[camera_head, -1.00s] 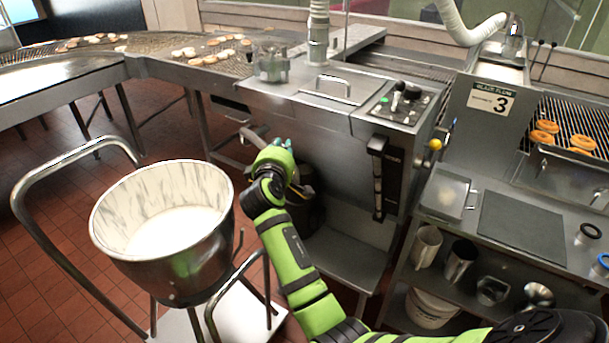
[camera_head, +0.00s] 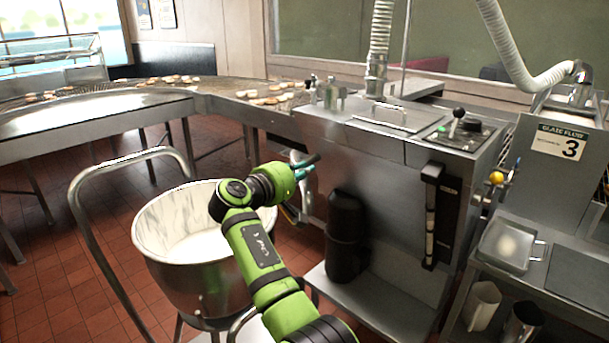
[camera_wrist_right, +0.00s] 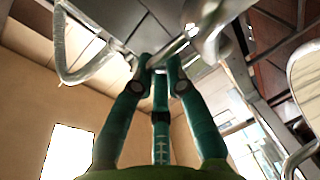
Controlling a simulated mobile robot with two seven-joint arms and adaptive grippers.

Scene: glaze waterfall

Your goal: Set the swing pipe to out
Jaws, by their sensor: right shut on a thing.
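The swing pipe is on the left side of the steel glaze machine (camera_head: 400,170), mostly hidden behind my right gripper. A short dark bar (camera_head: 306,160) shows at the fingertips, and I cannot tell which part of the pipe it is. My right gripper (camera_head: 304,172) has teal fingers and is at the machine's left side, beside the kettle's rim. In the right wrist view the fingers (camera_wrist_right: 160,72) are closed on a thin metal rod (camera_wrist_right: 176,49). The pipe's outlet and exact direction are hidden. My left gripper is not in view.
A steel kettle (camera_head: 155,262) with white glaze stands left of the machine, partly behind my right arm. A black cylinder (camera_head: 346,240) stands right of the gripper. A tall cart handle (camera_head: 75,205) rises at left. The conveyor (camera_head: 90,113) runs behind.

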